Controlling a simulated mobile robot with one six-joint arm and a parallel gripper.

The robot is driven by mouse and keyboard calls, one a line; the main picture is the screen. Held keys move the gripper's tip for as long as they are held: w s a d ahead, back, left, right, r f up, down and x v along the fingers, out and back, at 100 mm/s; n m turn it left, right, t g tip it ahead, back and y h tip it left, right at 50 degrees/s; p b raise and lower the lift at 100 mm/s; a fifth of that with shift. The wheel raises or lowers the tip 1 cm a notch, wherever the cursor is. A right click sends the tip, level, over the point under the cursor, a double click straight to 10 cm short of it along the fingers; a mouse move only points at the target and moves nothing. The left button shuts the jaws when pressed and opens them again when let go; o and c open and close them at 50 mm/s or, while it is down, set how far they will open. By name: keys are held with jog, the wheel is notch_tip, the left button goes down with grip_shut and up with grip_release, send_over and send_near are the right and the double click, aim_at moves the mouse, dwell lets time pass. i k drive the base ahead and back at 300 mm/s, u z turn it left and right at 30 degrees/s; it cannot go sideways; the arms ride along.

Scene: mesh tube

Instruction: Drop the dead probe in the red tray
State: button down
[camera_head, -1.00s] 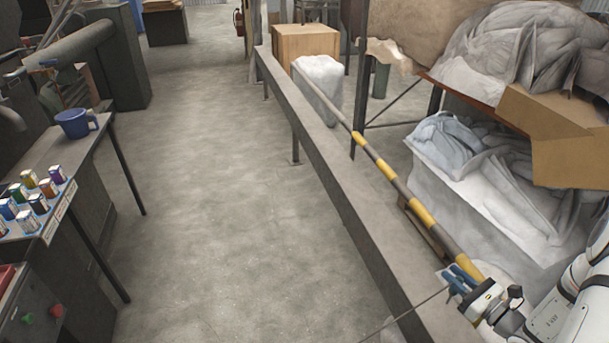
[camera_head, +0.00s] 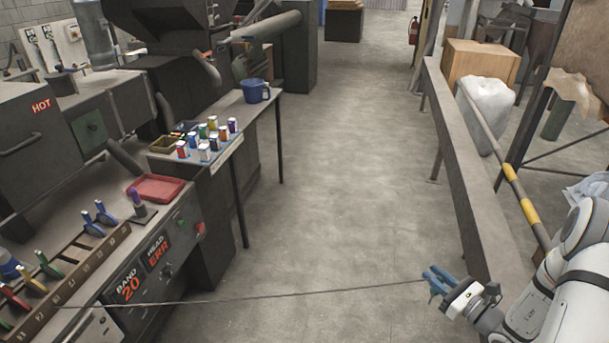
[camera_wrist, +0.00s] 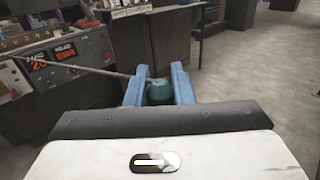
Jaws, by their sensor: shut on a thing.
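My gripper (camera_head: 437,283) is at the lower right in the head view, out over the aisle floor, its blue fingers shut on a small teal-ended piece. In the wrist view this held piece (camera_wrist: 160,90) sits between the blue fingers (camera_wrist: 158,88); most of its body is hidden, and whether it is the dead probe I cannot tell. A thin grey cable (camera_head: 250,297) runs left from it to the console. The red tray (camera_head: 157,190) lies on the console top at left, well away from my gripper. It looks empty.
The console (camera_head: 150,265) reads "BAND 20" and "HEAD ERR". Its rack (camera_head: 65,275) holds several coloured plugs. A long grey beam (camera_head: 465,180) edges the aisle at right. The middle floor is clear.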

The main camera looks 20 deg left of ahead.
aim_at(160, 184)
jog(key=u, duration=0.25)
jog(key=i, duration=0.25)
jog(key=u, duration=2.25)
